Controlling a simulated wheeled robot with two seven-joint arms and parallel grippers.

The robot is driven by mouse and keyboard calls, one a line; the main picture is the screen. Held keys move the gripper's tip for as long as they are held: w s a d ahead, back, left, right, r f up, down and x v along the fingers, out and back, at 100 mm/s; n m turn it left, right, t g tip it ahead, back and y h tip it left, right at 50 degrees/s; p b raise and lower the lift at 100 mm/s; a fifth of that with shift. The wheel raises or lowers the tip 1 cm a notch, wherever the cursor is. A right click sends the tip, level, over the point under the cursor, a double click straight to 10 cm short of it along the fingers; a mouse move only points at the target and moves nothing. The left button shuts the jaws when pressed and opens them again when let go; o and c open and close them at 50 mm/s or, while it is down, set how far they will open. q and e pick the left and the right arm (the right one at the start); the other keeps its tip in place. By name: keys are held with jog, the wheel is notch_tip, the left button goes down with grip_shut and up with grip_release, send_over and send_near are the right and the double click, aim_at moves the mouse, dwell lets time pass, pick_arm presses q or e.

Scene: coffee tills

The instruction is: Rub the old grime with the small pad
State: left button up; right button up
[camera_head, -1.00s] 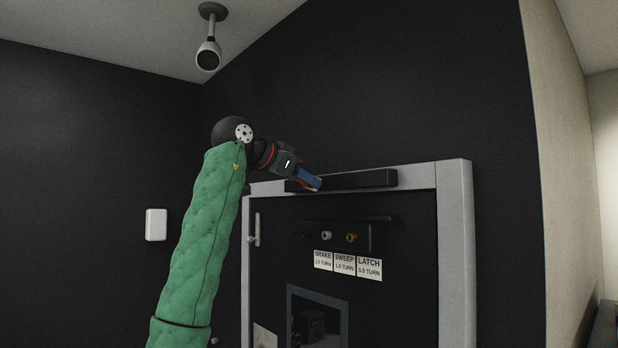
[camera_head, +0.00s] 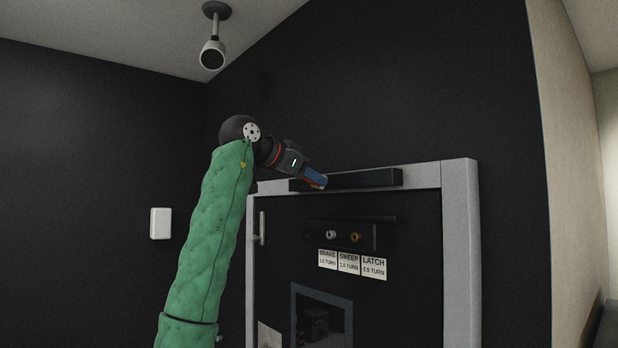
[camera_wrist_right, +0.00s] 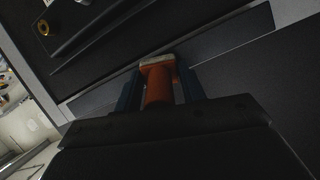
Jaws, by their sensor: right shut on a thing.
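My right gripper (camera_head: 314,180) is at the top of the dark door in the head view. It is shut on the small pad, whose orange body (camera_wrist_right: 158,88) sits between the blue fingers in the right wrist view. The pad's pale end (camera_wrist_right: 158,62) points away from the gripper, toward the dark bar (camera_head: 362,180) along the top of the door frame. I cannot tell whether the pad touches the bar. I can make out no grime in either view. My left gripper is not in view.
A grey frame (camera_head: 459,240) surrounds the dark door. Below the bar are knobs (camera_head: 355,237) over labels reading BRAKE, SWEEP and LATCH (camera_head: 373,267). A door handle (camera_head: 262,228) is at left, and an opening (camera_head: 321,318) is low in the door. A lamp-like fixture (camera_head: 212,55) hangs from the ceiling.

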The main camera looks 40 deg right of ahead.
jog(key=w+p, duration=0.1)
jog(key=w, duration=0.1)
jog(key=shift+w+a, duration=0.1)
jog(key=shift+w, duration=0.25)
jog(key=shift+a, duration=0.1)
dwell(0.4)
jog(key=shift+s+a+b, duration=0.15)
jog(key=shift+a, duration=1.3)
jog(key=shift+s+a+b, duration=0.15)
jog(key=shift+a, duration=1.3)
jog(key=a, duration=0.3)
jog(key=shift+s, duration=0.1)
